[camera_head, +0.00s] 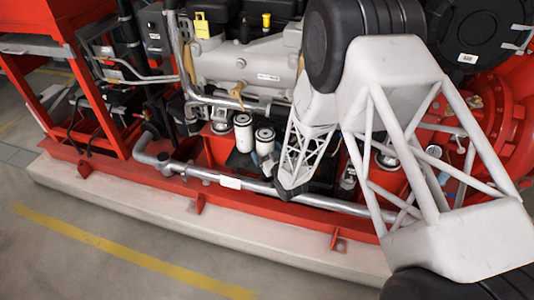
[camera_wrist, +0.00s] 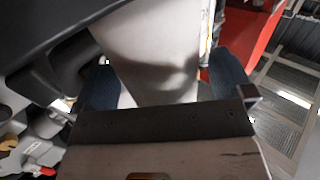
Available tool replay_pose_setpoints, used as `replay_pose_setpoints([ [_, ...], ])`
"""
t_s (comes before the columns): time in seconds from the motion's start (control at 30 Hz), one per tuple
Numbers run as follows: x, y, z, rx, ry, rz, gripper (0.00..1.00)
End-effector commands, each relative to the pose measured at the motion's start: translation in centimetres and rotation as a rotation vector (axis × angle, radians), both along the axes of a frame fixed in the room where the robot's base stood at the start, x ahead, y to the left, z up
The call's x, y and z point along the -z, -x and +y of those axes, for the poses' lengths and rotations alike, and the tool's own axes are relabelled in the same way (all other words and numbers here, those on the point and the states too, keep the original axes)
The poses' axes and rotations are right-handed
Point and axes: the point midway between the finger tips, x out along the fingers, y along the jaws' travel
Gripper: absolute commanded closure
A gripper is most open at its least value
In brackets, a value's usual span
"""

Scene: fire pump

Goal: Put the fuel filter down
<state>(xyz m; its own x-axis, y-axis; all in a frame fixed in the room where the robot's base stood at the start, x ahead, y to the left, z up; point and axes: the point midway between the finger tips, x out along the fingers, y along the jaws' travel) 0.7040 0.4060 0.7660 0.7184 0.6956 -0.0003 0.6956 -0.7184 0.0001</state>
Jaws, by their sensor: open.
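In the wrist view a pale, smooth, rounded body, which looks like a fuel filter (camera_wrist: 150,35), fills the space between the two dark blue fingers of my gripper (camera_wrist: 163,72). The fingers are open, one on each side of it; I cannot tell whether either touches it. In the head view two white cylindrical filters stand side by side at the engine's lower side, a left one (camera_head: 243,133) and a right one (camera_head: 264,141). My lattice arm link comes down just right of them. My fingers cannot be made out there, so which filter lies between them is unclear.
A grey pipe (camera_head: 210,174) runs along the red base frame (camera_head: 110,187) in front of the filters. The engine block (camera_head: 245,65) rises behind them. Red structure (camera_wrist: 243,35) shows beyond my right finger in the wrist view. The floor (camera_head: 60,260) in front is clear.

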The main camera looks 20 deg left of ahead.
Motion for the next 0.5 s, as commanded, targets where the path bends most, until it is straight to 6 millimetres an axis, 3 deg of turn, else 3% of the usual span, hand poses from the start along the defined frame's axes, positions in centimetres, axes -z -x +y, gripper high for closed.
replay_pose_setpoints([
  [0.27, 0.0, 1.5, -1.5, 0.001, 0.0, 0.0, 0.01],
  [0.5, -0.1, 4.0, -4.0, 0.001, -0.001, 0.001, 0.01],
])
